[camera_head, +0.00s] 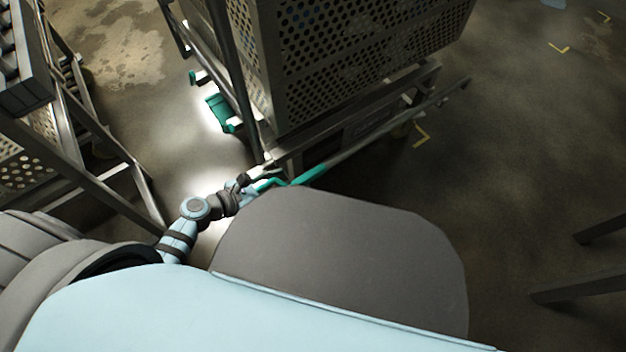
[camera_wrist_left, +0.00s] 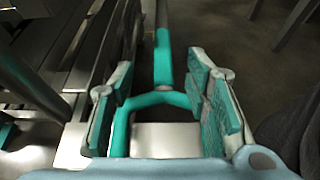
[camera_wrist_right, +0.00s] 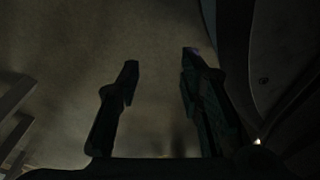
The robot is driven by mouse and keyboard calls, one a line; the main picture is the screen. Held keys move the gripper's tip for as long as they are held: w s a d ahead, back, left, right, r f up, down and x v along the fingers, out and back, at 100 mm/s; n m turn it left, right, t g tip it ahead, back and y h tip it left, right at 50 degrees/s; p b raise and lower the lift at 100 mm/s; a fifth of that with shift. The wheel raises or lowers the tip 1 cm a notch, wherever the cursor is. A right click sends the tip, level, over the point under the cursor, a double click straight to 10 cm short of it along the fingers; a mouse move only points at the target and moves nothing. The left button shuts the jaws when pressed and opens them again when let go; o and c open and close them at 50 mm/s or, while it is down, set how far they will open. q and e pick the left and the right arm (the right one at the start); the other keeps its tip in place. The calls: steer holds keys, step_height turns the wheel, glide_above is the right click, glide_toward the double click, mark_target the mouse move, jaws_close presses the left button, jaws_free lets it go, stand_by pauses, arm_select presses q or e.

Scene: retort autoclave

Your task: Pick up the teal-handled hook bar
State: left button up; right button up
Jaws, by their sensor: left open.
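The hook bar's teal handle (camera_head: 308,172) shows in the head view at the foot of the cart, and its grey shaft (camera_head: 400,120) runs up to the right along the cart's side. In the left wrist view the teal handle (camera_wrist_left: 160,98) is forked, with a straight teal stem above. My left gripper (camera_head: 257,184) is at the handle's near end. In the left wrist view its padded fingers (camera_wrist_left: 162,82) are open, one on each side of the handle, with no clear grip on it. My right gripper (camera_wrist_right: 160,62) is open and empty, dark against the floor.
A perforated metal basket (camera_head: 355,50) stands on the cart frame (camera_head: 425,78) just beyond the handle. Teal parts (camera_head: 218,110) sit low at the cart's left. Another metal frame (camera_head: 110,195) stands at the left. Floor to the right is largely clear, with dark beams (camera_head: 585,288) at the edge.

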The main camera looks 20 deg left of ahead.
mark_target(311, 172)
arm_select(q)
steer(key=b+x, duration=0.3)
steer(key=x, duration=0.7)
steer(key=shift+s+f, duration=0.1)
steer(key=shift+s, duration=0.05)
steer(key=shift+w+d+f, duration=0.1)
steer(key=shift+w+d, duration=0.15)
arm_select(e)
steer(key=shift+m+t, duration=0.3)
steer(key=shift+t, duration=0.2)
steer(key=w, duration=0.1)
steer(key=w+a, duration=0.1)
steer(key=w, duration=0.1)
steer(key=w+a+f, duration=0.1)
steer(key=w, duration=0.1)
arm_select(q)
jaws_close()
